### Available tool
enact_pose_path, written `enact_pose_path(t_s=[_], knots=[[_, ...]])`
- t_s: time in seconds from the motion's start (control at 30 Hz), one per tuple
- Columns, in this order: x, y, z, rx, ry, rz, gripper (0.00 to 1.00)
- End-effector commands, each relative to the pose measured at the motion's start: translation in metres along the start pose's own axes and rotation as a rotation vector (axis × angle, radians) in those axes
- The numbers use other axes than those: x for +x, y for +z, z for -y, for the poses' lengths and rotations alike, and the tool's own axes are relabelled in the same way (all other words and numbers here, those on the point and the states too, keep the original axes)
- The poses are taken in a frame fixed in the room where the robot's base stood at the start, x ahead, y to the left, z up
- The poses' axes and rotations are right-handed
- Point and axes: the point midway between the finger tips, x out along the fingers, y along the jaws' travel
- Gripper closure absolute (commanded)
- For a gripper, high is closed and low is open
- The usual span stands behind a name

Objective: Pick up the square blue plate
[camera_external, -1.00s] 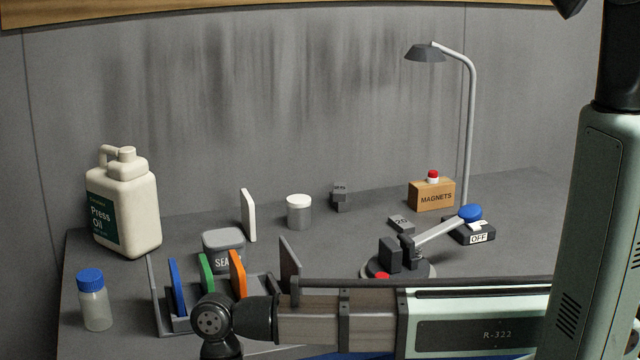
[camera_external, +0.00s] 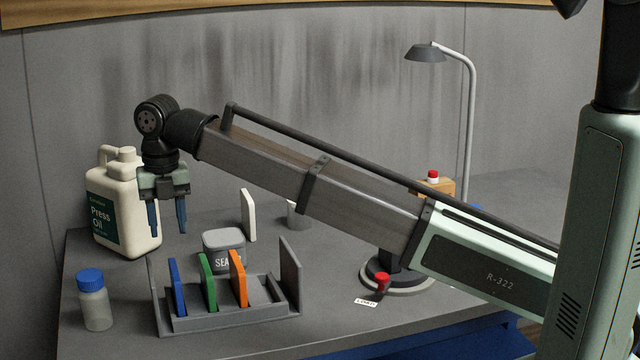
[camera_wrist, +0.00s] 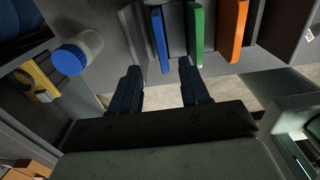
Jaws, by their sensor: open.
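The square blue plate (camera_external: 177,287) stands upright in the left part of a grey rack (camera_external: 235,318), left of a green plate (camera_external: 208,283) and an orange plate (camera_external: 239,278). In the wrist view the blue plate (camera_wrist: 160,38) shows nearly edge-on, just beyond my fingertips. My gripper (camera_external: 168,230) points down with its two dark blue fingers apart and nothing between them. In the outside view it appears above the blue plate, apart from it. In the wrist view my gripper (camera_wrist: 160,66) has open fingers, with the blue plate roughly between their lines.
A blue-capped bottle (camera_external: 95,303) stands left of the rack. A Press Oil jug (camera_external: 140,215) is behind my gripper. A grey-lidded tub (camera_external: 224,248) and a white plate (camera_external: 248,215) stand behind the rack. A red-topped button (camera_external: 382,281) is to the right, below my arm.

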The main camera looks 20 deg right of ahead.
Motion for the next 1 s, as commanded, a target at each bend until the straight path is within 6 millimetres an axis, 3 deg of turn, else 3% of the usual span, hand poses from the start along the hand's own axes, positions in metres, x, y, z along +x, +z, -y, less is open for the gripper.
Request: enact_pose_path(t_s=[0.4,0.77,1.0], knots=[[0.067,-0.002,0.001,0.0,0.0,-0.001,0.54],[0.084,-0.003,0.001,0.001,0.001,-0.001,0.54],[0.113,-0.007,0.002,0.001,-0.001,-0.002,0.54]])
